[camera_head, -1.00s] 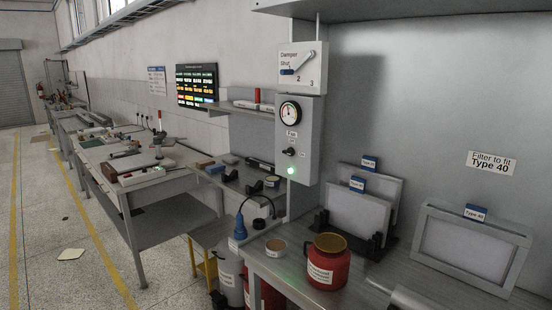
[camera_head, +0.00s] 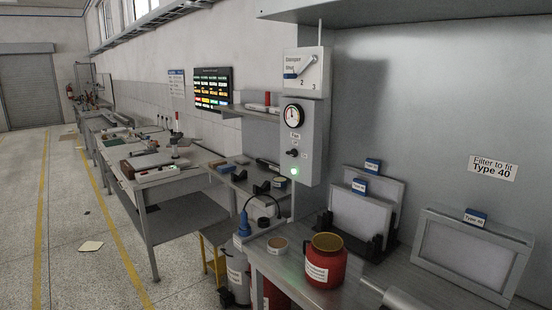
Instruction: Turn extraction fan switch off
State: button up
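The fan control box (camera_head: 303,140) is a grey panel on the post at the left edge of the metal booth. It carries a round gauge (camera_head: 294,115), a small label that seems to read Fan, and a black fan switch (camera_head: 292,153). A green lamp (camera_head: 295,171) is lit below the switch. The switch's exact position is too small to read. Above it is a damper panel (camera_head: 306,70) with a lever and numbers. My gripper is not in view.
A framed filter (camera_head: 470,250) stands at right. Long workbenches line the left wall. The floor (camera_head: 85,215) at left is mostly clear.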

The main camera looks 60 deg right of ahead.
aim_at(294, 153)
jog(key=z, duration=0.15)
jog(key=i, duration=0.95)
jog(key=u, duration=0.05)
